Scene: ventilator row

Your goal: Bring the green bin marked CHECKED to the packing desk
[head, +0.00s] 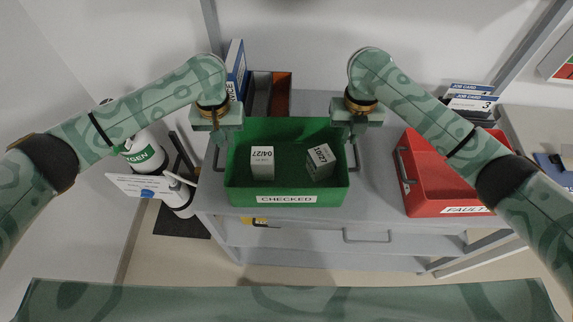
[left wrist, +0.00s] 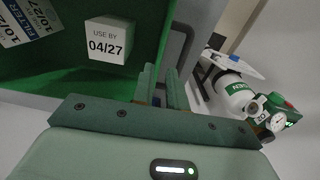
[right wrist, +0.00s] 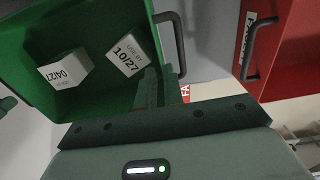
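The green bin marked CHECKED (head: 288,193) sits upright on the grey cart top and holds two white boxes (head: 262,162) (head: 319,161). It has a grey handle on each side. My left gripper (head: 219,142) is at the bin's left side, by the handle (left wrist: 187,45). My right gripper (head: 352,138) is at the right side, by the other handle (right wrist: 178,45). In both wrist views the fingers are close together at the bin's rim; their tips partly hide the handle ends, so I cannot tell whether they clamp anything. The packing desk is not clearly identifiable.
A red bin marked FAULTY (head: 459,211) stands right of the green bin on the cart (head: 376,206). Folders and an organiser (head: 270,92) stand behind. An oxygen cylinder (head: 142,152) is at the left. A pale surface (head: 541,125) with cards is at the far right.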

